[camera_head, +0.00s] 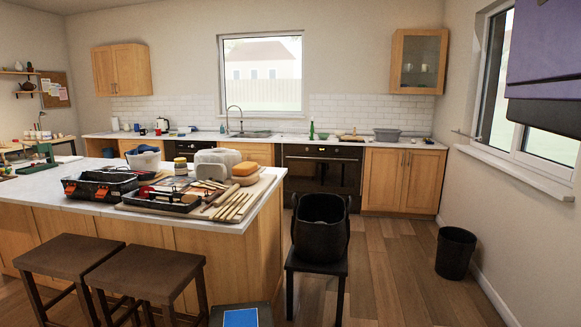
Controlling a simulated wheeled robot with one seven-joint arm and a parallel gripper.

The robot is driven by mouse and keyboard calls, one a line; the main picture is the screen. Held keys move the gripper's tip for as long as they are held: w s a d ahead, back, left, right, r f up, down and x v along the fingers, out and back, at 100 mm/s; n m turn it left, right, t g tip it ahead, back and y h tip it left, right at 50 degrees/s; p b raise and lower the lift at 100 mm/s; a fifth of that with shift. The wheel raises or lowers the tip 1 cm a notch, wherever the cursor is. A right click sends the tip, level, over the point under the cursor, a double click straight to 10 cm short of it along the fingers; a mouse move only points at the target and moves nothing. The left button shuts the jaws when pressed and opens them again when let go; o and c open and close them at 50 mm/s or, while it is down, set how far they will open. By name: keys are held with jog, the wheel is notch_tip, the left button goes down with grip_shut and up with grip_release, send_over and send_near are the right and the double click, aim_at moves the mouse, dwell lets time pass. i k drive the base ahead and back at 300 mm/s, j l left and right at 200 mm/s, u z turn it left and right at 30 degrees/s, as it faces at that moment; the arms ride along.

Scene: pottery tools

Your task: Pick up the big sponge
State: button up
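An orange-yellow block that looks like the big sponge (246,169) sits near the back right corner of the kitchen island (262,204). It rests at the right end of a group of pottery tools, beside a pale grey block (217,157). Whether another, smaller sponge lies among the tools is too small to tell. My gripper is not in view. A dark purple part at the top right edge may belong to my arm.
Wooden tools (234,205) and a black toolbox (98,186) crowd the island top. Two stools (148,270) stand in front. A black container (320,228) sits on a dark chair right of the island. A bin (456,252) stands by the right wall. Floor between is clear.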

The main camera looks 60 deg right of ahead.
aim_at(246, 168)
jog(key=z, duration=1.3)
